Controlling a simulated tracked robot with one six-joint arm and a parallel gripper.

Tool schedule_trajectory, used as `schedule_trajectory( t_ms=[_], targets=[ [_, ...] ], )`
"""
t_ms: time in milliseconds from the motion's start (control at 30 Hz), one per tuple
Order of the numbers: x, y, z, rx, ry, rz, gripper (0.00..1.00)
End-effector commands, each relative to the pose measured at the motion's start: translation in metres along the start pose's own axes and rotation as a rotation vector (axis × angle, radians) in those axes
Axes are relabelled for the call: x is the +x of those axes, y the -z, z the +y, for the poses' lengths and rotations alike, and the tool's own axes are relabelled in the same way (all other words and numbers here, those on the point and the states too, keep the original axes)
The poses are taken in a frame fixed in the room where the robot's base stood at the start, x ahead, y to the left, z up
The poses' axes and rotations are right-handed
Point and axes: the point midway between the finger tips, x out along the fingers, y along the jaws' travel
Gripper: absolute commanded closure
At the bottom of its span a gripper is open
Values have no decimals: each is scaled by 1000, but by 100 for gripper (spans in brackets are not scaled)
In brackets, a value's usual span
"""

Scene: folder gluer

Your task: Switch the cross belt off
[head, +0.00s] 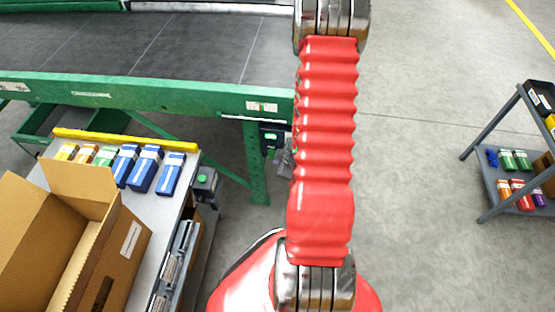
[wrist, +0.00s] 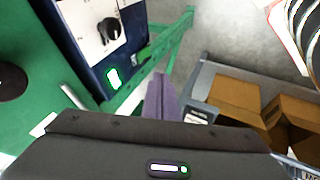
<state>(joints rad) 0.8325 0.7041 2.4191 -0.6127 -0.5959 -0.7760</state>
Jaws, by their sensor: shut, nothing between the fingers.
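A dark blue switch box with a pale face plate (wrist: 88,22) shows in the wrist view on green framework. It carries a black rotary knob (wrist: 110,29) and a lit green lamp (wrist: 113,77). The knob's exact setting is too small to tell. In the head view a dark box with a green light (head: 272,138) hangs by the green conveyor leg, partly beside my arm. My gripper (wrist: 160,78) is shut and empty, its fingers below and right of the knob in the wrist view, apart from it. In the head view my red arm hides most of it.
A green-framed dark belt (head: 190,45) spans the back left. A packing table holds an open carton (head: 125,235), several small boxes (head: 145,168) and a grey box with a green button (head: 203,180). A shelf cart (head: 500,195) stands right; floor between is clear.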

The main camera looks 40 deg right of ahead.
Motion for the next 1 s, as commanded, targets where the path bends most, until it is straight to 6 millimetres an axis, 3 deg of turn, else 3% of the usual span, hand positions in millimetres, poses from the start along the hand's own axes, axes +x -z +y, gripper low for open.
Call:
schedule_trajectory(
  t_ms=[200, 667, 1000],
  targets=[
    [4, -13, -10, 5, 0, -2, 100],
    [8, -13, -11, 4, 0, -2, 100],
    [39, -13, -11, 3, 1, -2, 100]
  ],
)
